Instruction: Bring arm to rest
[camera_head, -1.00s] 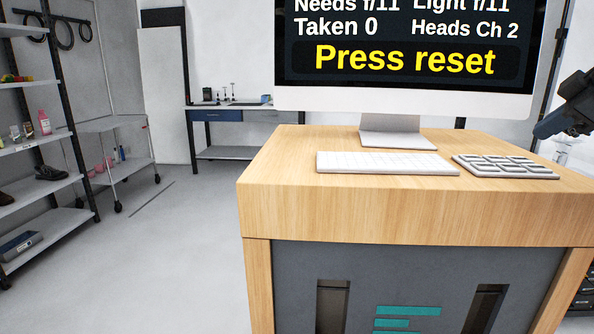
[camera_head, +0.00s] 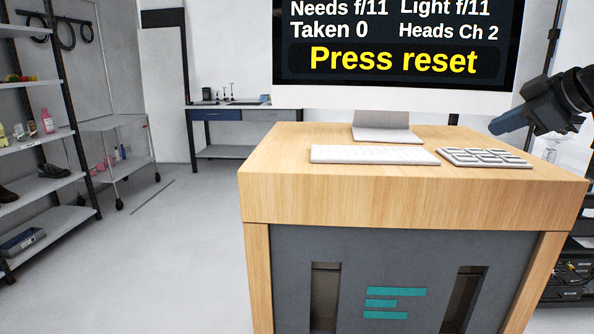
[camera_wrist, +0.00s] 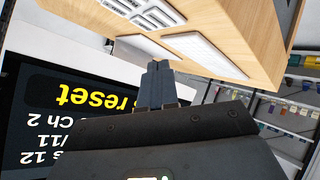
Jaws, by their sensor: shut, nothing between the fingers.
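My gripper (camera_head: 508,122) reaches in from the right edge of the head view, above the right end of the wooden desk (camera_head: 400,200). It is shut and empty. In the wrist view its closed fingers (camera_wrist: 160,68) point toward the desk's edge, with air around them. The monitor (camera_head: 395,98) stands on the desk and reads "Press reset", "Taken 0", "Needs f/11", "Light f/11", "Heads Ch 2". A white keyboard (camera_head: 374,154) and a keypad with several grey keys (camera_head: 485,157) lie on the desktop, apart from my gripper.
A shelf rack (camera_head: 45,145) with small items stands at the left, beside a wheeled cart (camera_head: 115,125). A blue-drawer workbench (camera_head: 240,113) stands at the back. The floor (camera_head: 160,260) left of the desk is clear. Dark equipment (camera_head: 570,270) sits right of the desk.

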